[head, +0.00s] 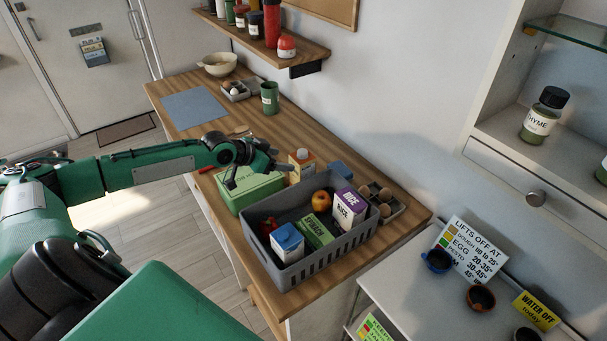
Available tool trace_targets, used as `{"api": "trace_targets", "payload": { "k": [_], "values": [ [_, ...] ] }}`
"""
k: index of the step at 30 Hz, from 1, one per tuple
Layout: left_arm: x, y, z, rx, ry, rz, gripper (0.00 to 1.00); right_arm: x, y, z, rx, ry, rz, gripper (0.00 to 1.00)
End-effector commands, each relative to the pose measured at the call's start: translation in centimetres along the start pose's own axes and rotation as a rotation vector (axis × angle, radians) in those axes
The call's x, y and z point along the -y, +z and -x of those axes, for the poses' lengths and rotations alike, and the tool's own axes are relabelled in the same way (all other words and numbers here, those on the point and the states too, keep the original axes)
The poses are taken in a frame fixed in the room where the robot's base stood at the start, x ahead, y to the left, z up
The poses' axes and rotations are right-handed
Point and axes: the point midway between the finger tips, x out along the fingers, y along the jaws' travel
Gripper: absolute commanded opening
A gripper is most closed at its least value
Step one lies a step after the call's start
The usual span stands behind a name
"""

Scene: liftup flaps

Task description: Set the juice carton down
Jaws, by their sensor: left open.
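An orange-and-white carton with a pale cap (302,167), which looks like the juice carton, stands upright on the wooden counter behind the grey crate; its label is not readable. My left gripper (258,172) is open above the green box (250,193), just left of this carton. The gripper partly covers the box and the carton's left side; I cannot tell whether a finger touches the carton. My right gripper is not in view.
The grey crate (286,273) holds a blue-and-white carton (287,243), a green box, a purple-and-white box (348,208) and produce. An egg tray (392,205) is to its right. A green cup (270,98) and blue mat (195,109) are farther back. A wall shelf overhangs the counter.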

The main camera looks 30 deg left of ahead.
Motion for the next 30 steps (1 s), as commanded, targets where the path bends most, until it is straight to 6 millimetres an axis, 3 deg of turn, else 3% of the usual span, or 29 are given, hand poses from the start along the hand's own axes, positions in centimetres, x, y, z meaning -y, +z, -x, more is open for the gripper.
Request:
{"api": "trace_targets", "payload": {
  "k": [11,19,25,30],
  "values": [
    [0.0,-0.1,-4.5,0.000,0.000,0.001,0.67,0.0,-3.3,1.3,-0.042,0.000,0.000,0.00],
    [0.1,-0.2,-5.8,0.001,0.001,0.000,0.67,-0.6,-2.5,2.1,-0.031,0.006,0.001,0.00],
    [0.2,-0.4,-8.2,0.001,0.001,0.002,0.67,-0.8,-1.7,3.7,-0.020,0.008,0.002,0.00],
    [0.3,-0.1,-9.9,0.002,0.000,0.000,0.67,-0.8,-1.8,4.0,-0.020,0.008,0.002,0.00]
  ]
}}
